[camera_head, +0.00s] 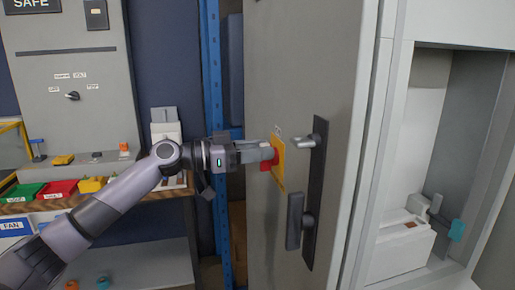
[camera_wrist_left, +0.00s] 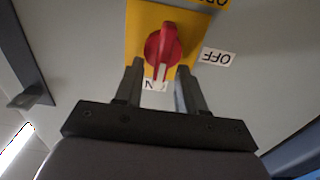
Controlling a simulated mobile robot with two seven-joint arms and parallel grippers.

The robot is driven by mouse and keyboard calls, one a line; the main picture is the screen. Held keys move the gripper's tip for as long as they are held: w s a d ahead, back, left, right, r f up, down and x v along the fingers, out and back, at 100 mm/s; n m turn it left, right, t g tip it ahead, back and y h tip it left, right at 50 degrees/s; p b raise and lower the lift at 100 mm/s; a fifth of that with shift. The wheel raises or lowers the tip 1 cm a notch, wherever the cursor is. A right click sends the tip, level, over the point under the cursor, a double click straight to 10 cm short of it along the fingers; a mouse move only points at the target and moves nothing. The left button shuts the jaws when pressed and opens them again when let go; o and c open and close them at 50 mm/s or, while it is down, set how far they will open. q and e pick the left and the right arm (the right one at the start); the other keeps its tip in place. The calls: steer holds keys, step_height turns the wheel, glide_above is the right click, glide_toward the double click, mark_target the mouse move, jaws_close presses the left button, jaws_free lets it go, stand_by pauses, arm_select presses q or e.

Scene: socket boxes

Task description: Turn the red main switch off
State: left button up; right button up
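The red main switch (camera_wrist_left: 163,45) is a rotary knob on a yellow plate (camera_wrist_left: 138,30) on the grey cabinet door. In the left wrist view its white pointer mark points at the partly hidden label below, where an "N" shows. The OFF label (camera_wrist_left: 216,57) is to the right of the knob. In the head view the red switch (camera_head: 266,163) is mostly hidden by my left gripper (camera_head: 268,153). In the wrist view my left gripper (camera_wrist_left: 159,66) is open, its fingertips on either side of the knob's lower end, with gaps visible. My right gripper is not in view.
A dark door handle (camera_head: 296,220) on a tall plate is close to the right of the switch. An open compartment (camera_head: 440,110) is farther right. A workbench (camera_head: 80,202) with coloured bins stands at the left, and a blue rack post (camera_head: 212,70) stands behind my arm.

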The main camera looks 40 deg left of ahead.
arm_select(q)
jaws_close()
